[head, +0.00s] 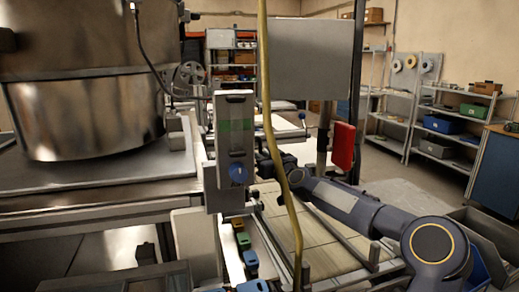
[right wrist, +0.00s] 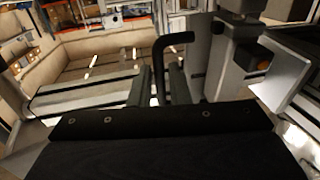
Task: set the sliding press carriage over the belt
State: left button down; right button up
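The press carriage (head: 235,135) is an upright grey block with a green band and a blue knob, left of the belt's near part. The belt (head: 325,245) is a tan, segmented strip running away from me. My right gripper (head: 268,165) is beside the carriage, partly hidden by its own arm and the yellow hose. In the right wrist view a bent black handle (right wrist: 172,45) stands between my right gripper's fingers (right wrist: 160,80), which sit close on both sides and appear shut on it. A grey upright part (right wrist: 215,65) is just right of the handle. My left gripper is not seen.
A yellow hose (head: 268,110) hangs in front of the carriage and belt. A large metal drum (head: 85,105) stands at left. Coloured blocks (head: 243,242) line a rail beside the belt. A grey panel (head: 310,60) and red plate (head: 342,146) stand behind. Shelves (head: 437,125) are far right.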

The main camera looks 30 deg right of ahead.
jog(key=shift+w+p, duration=0.35)
jog(key=shift+w, duration=0.8)
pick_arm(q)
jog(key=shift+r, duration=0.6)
pick_arm(e)
grip_shut()
